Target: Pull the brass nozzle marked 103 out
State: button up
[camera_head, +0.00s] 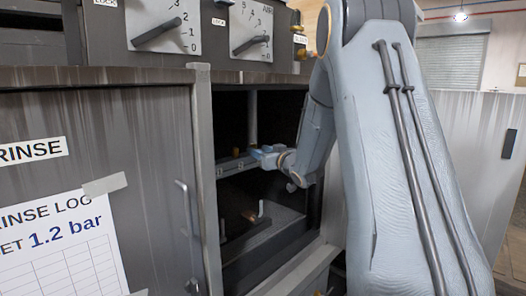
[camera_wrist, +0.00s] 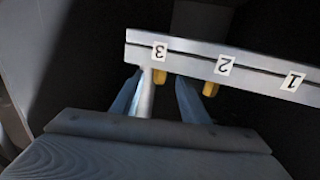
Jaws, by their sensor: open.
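A pale rail with number tags (camera_wrist: 225,66) crosses the wrist view, its tags 3, 2 and 1 upside down. No mark 103 is readable. One brass nozzle (camera_wrist: 160,77) shows at tag 3 and another brass nozzle (camera_wrist: 210,90) at tag 2. My gripper (camera_wrist: 158,98) is open, with its blue fingers either side of the tag 3 nozzle in the picture. Contact cannot be told. A pale rod (camera_wrist: 145,93) also shows between the fingers. In the head view my gripper (camera_head: 263,154) is inside the dark cabinet opening, at the rail (camera_head: 232,165); a small brass piece (camera_head: 237,151) stands there.
A lower tray (camera_head: 270,237) sits in the opening, with a brownish piece (camera_head: 249,215) and an upright pale pin (camera_head: 261,209). A vertical pipe (camera_head: 252,115) stands above the rail. The RINSE cabinet door (camera_head: 130,135) with a handle (camera_head: 185,215) bounds the left side.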

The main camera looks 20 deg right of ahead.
jog(key=shift+w+a+p, duration=0.15)
jog(key=shift+w+p, duration=0.2)
jog(key=shift+w, duration=0.85)
jog(key=shift+w+a+p, duration=0.15)
jog(key=shift+w+p, duration=0.15)
jog(key=shift+w, duration=0.85)
grip_shut()
